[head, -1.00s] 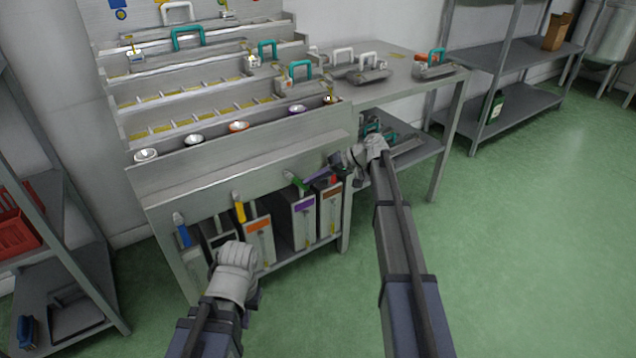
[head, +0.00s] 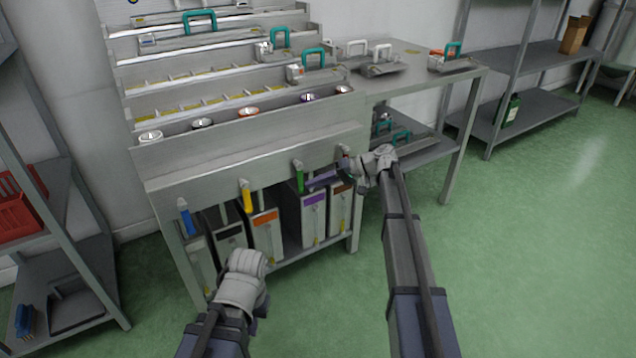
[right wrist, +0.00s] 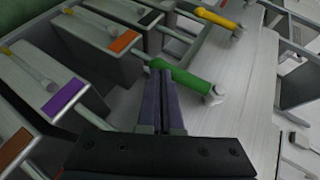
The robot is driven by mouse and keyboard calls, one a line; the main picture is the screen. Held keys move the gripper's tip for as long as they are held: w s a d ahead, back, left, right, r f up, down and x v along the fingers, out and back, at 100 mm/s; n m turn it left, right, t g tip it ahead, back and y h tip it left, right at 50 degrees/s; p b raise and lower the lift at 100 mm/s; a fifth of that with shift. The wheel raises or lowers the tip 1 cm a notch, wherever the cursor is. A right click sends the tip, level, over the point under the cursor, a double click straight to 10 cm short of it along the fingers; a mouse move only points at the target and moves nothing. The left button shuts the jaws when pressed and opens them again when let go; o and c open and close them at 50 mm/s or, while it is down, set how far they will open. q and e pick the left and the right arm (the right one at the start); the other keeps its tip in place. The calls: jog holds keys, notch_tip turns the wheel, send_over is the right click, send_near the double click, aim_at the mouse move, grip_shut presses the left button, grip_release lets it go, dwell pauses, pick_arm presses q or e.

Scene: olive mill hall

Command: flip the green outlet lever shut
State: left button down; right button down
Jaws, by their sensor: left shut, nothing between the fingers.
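The green outlet lever (head: 299,177) hangs down from the front of the steel stepped bench (head: 250,166), in line with the yellow lever (head: 247,197) and blue lever (head: 186,217). My right gripper (head: 311,184) is at the green lever's lower part, its dark fingers together. In the right wrist view, these fingers (right wrist: 163,85) end beside the free end of the green lever (right wrist: 188,78); I cannot tell if they touch it. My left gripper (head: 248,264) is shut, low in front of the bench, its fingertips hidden.
Tins with coloured labels stand under the levers, among them a purple-labelled one (head: 313,215) and an orange-labelled one (head: 265,236). A shelf with a red crate (head: 18,205) is at left. The green floor (head: 530,260) at right is clear.

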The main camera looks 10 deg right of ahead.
pick_arm(q)
jog(key=shift+f, duration=0.25)
pick_arm(e)
jog(key=shift+s+a+f, duration=0.25)
jog(key=shift+s+a, duration=0.05)
jog(key=shift+a, duration=0.2)
pick_arm(q)
jog(key=shift+d, duration=0.1)
pick_arm(e)
jog(key=shift+d, duration=0.1)
